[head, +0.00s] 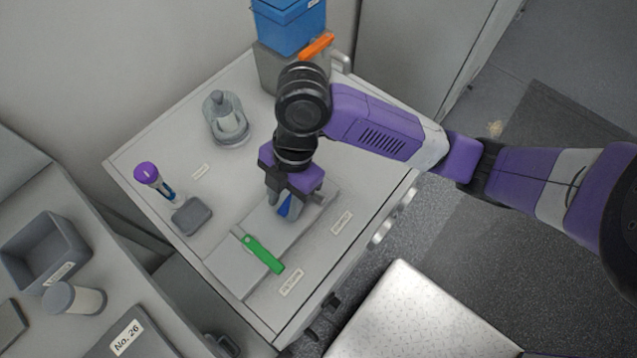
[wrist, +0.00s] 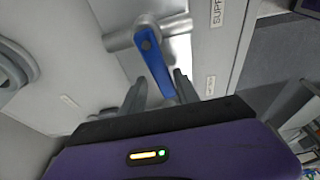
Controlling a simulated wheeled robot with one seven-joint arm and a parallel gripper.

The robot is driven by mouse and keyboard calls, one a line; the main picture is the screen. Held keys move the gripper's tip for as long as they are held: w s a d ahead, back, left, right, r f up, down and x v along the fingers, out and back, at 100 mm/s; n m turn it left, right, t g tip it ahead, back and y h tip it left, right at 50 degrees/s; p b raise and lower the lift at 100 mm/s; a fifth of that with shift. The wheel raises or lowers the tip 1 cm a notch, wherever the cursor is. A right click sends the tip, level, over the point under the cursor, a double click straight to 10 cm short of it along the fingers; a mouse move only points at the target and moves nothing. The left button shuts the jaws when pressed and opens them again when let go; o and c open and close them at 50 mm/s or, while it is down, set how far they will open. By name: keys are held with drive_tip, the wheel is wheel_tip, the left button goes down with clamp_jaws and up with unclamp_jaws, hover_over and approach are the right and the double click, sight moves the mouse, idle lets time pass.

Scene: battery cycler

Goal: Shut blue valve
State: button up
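The blue valve handle (wrist: 155,62) is a flat lever on a grey metal valve body (wrist: 172,30) in the wrist view. In the head view part of the blue handle (head: 285,208) shows below my gripper (head: 283,204), which hides the rest. My gripper (wrist: 160,84) is open. In the wrist view its two fingers stand apart on either side of the handle's free end, with a gap visible. I cannot tell whether either finger touches it.
A green handle (head: 263,254) lies nearer the cabinet's front end. An orange handle (head: 317,46) and a blue box (head: 289,24) are at the back. A grey round fixture (head: 227,120) and a purple-capped item (head: 149,176) stand to the left.

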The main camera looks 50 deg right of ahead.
drive_tip(key=c, duration=0.3)
drive_tip(key=shift+c, duration=0.2)
drive_tip(key=shift+w, duration=0.25)
drive_tip(key=shift+o, duration=1.2)
